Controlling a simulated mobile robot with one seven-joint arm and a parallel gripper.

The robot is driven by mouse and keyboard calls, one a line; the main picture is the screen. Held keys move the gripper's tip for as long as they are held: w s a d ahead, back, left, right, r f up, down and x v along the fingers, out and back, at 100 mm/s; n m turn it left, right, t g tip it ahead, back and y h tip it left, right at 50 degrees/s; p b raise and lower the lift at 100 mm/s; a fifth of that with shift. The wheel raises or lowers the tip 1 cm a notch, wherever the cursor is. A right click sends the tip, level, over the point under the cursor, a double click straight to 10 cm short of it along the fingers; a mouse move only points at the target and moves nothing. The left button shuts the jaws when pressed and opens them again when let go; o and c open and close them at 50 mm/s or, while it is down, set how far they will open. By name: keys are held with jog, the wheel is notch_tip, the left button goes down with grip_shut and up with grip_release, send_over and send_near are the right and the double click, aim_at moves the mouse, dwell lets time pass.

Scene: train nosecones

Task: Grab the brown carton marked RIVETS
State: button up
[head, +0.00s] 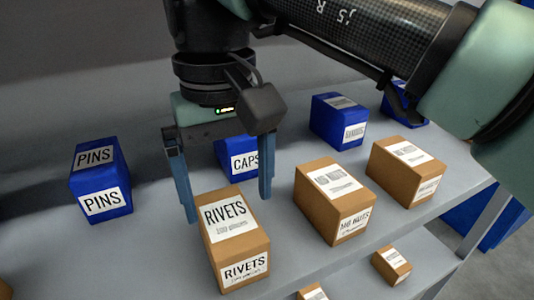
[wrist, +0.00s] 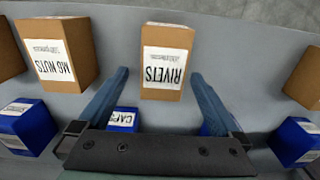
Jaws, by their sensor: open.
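The brown carton marked RIVETS (head: 234,247) stands on the grey shelf near its front edge, label readable on its top and front. In the wrist view the RIVETS carton (wrist: 164,94) lies upside down in the picture, ahead of and between the two blue fingers. My gripper (head: 227,209) is open and empty, with its fingers apart behind and above the carton in the head view. It also shows in the wrist view (wrist: 160,75). I cannot tell exactly how high the fingertips are above the shelf, and no contact with the carton is visible.
A brown M6 NUTS carton (head: 333,205) stands right of RIVETS, with another brown carton (head: 407,172) beyond it. Blue boxes stand behind: CAPS (head: 244,164), PINS (head: 101,203) at left, another (head: 338,132) at right. A lower shelf holds a brown carton (head: 391,266).

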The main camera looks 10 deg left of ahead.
aim_at(227, 217)
jog(key=shift+s+a+f+p, duration=0.15)
jog(key=shift+f+p, duration=0.3)
jog(key=shift+f, duration=1.1)
jog(key=shift+a+f+p, duration=0.1)
jog(key=shift+f+p, duration=0.35)
jog(key=shift+f, duration=1.05)
jog(key=c, duration=1.5)
